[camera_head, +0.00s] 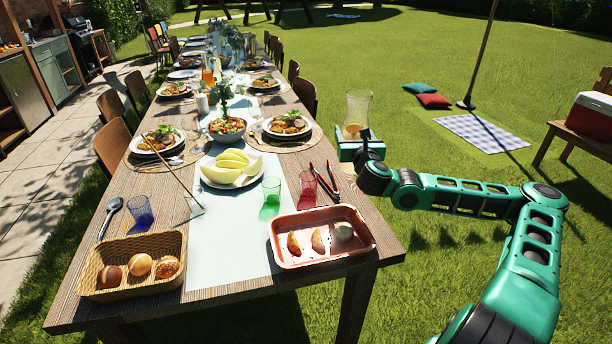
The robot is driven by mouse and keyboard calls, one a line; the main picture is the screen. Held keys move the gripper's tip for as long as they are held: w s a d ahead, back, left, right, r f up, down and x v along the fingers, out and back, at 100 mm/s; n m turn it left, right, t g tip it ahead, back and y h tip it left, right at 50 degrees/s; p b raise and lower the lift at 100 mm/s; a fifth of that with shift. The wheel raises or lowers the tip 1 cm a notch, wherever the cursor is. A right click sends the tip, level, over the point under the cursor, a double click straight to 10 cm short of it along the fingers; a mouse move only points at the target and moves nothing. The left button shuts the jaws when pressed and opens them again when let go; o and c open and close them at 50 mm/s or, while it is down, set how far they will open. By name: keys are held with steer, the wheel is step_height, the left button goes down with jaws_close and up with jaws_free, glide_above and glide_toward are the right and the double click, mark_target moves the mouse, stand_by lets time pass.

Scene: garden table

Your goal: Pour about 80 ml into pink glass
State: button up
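The pink glass (307,187) stands upright on the near part of the table, behind the red tray; tongs lie close to its right. A clear pitcher (357,108) with a little orange-yellow content at its bottom is upright at the table's right edge. My gripper (352,138) is at the pitcher's lower part and appears shut on it; the fingers are partly hidden. The pitcher appears off the table surface, to the right of and beyond the pink glass. I cannot see any liquid in the pink glass.
A green glass (271,192) and a blue glass (140,211) stand nearby. The runner's near end (230,255) is clear.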

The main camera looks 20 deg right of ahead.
step_height(320, 180, down, 6)
steer(key=a, duration=0.2)
steer(key=shift+w, duration=0.2)
stand_by(1.0)
steer(key=shift+d+f, duration=0.1)
steer(key=shift+d, duration=0.05)
steer(key=shift+s+n, duration=0.15)
steer(key=shift+n, duration=0.15)
